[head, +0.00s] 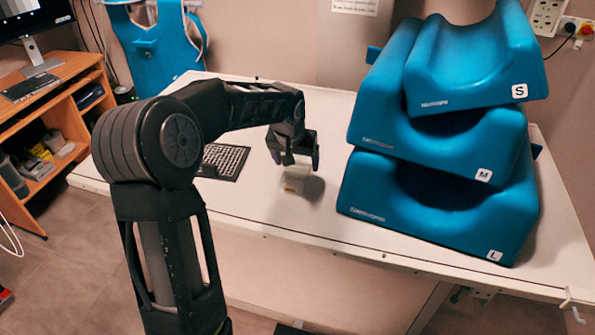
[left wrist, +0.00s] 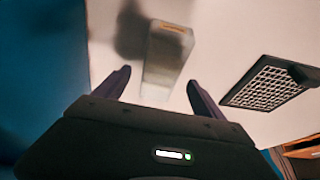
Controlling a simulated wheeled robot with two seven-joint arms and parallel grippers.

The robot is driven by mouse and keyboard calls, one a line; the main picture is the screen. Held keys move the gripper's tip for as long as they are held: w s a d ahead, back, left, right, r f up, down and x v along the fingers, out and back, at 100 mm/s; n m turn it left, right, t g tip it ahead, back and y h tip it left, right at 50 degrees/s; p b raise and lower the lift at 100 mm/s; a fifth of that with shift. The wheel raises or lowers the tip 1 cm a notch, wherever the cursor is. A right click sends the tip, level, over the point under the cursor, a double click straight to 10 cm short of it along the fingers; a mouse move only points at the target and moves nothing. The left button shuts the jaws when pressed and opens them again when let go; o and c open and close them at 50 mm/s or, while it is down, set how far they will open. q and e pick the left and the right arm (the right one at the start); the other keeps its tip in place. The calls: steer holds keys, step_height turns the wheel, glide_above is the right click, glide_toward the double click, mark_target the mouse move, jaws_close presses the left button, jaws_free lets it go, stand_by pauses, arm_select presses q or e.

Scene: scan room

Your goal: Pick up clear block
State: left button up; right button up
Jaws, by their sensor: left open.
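The clear block (head: 295,179) stands on the white table under my left gripper (head: 299,162). It looks pale and see-through, with a tan patch low on its side. In the left wrist view the clear block (left wrist: 166,62) lies ahead of and between the two open fingers of my left gripper (left wrist: 158,88). The fingers look apart from its sides, and I cannot tell their exact height over it. The gripper hides part of the block's top in the head view. My right gripper does not show.
Blue cushions marked S, M and L (head: 440,225) are stacked on the table (head: 255,215), right of the block. A dark grid plate (head: 224,161) lies to its left and also shows in the left wrist view (left wrist: 268,84). A wooden desk (head: 75,75) stands far left.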

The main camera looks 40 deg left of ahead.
mark_target(298, 167)
arm_select(q)
steer(key=x, duration=0.4)
steer(key=shift+f+p, duration=0.1)
steer(key=shift+p, duration=0.3)
jaws_close()
stand_by(0.8)
